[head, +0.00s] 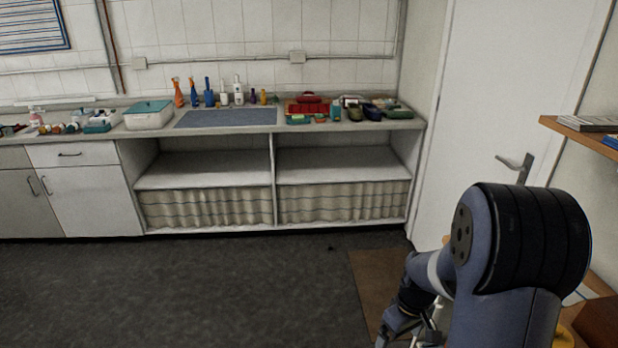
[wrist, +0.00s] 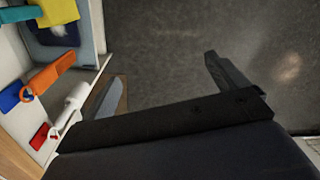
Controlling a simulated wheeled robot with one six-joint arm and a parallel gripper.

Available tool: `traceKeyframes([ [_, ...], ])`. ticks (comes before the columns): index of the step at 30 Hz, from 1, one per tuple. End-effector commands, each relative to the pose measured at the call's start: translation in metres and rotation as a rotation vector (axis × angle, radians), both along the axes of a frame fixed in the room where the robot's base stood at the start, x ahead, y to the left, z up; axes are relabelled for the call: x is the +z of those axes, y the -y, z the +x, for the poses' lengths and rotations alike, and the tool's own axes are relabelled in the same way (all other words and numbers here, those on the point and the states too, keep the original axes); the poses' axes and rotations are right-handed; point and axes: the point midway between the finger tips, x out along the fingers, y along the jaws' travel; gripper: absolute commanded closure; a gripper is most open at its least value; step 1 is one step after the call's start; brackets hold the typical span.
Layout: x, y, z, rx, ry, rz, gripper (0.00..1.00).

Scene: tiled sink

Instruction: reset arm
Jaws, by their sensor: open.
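My gripper (wrist: 164,68) shows in the wrist view with its two grey fingers wide apart and nothing between them. Dark floor (wrist: 190,30) lies beyond the fingers. In the head view my arm is folded at the lower right, and the gripper end is low and partly cut off by the bottom edge, so its fingers are hard to make out.
In the wrist view, a white surface at left holds an orange-handled item (wrist: 55,77), a white bottle-like item (wrist: 72,105) and a red piece (wrist: 40,136). In the head view, a cluttered counter (head: 160,133) runs along the wall, a door (head: 490,100) stands right, and floor (head: 180,285) is clear.

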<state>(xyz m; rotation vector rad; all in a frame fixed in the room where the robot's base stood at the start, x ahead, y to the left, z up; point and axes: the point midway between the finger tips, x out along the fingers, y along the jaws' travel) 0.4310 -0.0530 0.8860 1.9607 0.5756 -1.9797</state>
Motion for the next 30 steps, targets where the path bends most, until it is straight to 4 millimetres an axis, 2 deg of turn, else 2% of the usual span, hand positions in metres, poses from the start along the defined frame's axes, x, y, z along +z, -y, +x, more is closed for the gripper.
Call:
traceKeyframes([
  [1, -0.016, 0.005, -0.003, 0.035, -0.031, -0.009, 0.07],
  [9, -0.053, 0.027, -0.022, 0.253, -0.199, -0.09, 0.07],
  [18, -0.084, 0.052, -0.038, 0.475, -0.367, -0.217, 0.07],
  [30, -0.115, 0.08, -0.05, 0.715, -0.531, -0.419, 0.07],
])
